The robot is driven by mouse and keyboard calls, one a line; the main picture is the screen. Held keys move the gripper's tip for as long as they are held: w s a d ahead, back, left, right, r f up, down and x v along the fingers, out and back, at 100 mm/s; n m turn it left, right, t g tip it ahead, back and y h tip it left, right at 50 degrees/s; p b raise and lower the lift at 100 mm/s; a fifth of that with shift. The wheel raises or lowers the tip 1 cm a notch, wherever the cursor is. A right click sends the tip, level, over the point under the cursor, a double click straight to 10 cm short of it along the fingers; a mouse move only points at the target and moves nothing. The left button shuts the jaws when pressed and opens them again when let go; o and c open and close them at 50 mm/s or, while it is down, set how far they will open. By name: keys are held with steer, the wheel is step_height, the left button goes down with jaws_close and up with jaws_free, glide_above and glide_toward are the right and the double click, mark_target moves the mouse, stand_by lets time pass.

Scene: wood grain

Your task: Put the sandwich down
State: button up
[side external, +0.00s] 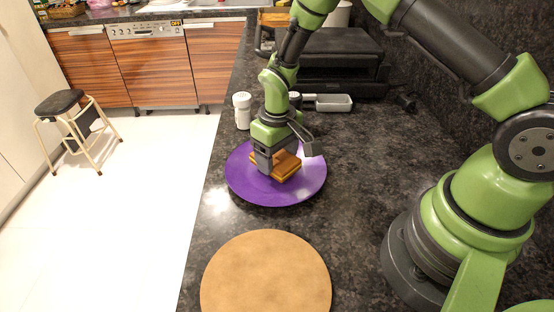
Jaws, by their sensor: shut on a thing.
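The sandwich (289,169) has brown bread with a yellow-orange layer and sits low over the purple plate (250,186). My gripper (276,166) points down over the plate and is shut on the sandwich. The gripper's fingers hide part of the sandwich. I cannot tell whether the sandwich's underside touches the plate.
A round tan board (265,275) lies nearer on the dark counter (360,160). A white shaker (242,110) stands behind the plate. The counter right of the plate is clear.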

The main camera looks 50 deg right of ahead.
steer(key=shift+f, duration=0.8)
steer(key=shift+f, duration=0.15)
steer(key=o, duration=0.9)
steer(key=shift+o, duration=0.2)
